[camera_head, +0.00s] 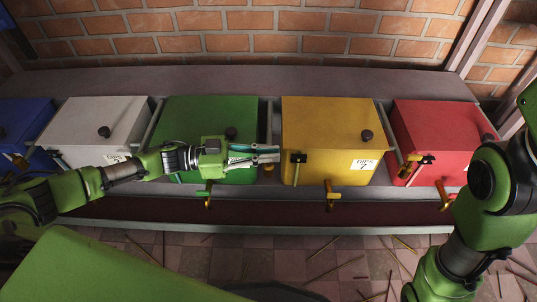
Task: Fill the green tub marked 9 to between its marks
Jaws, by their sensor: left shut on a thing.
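A green lidded tub (190,113) with a dark knob (231,133) stands in the row on the ledge. No number or fill marks can be read on it; my left arm covers part of its front. A green-handled tap (205,193) sits low at its front. My left gripper (278,153) reaches across the tub's front to its right edge, by the gap before the yellow tub. Its fingers are shut on a small piece that they mostly hide; a brownish bit (268,169) shows just below them. My right arm comes in at the right; its gripper is out of view.
A yellow tub (320,120) labelled "DIPS 7" stands close right of the green one, then a red tub (440,125). White (85,120) and blue (22,118) tubs stand left. Brass levers and taps stick out in front. Thin sticks litter the tiled floor.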

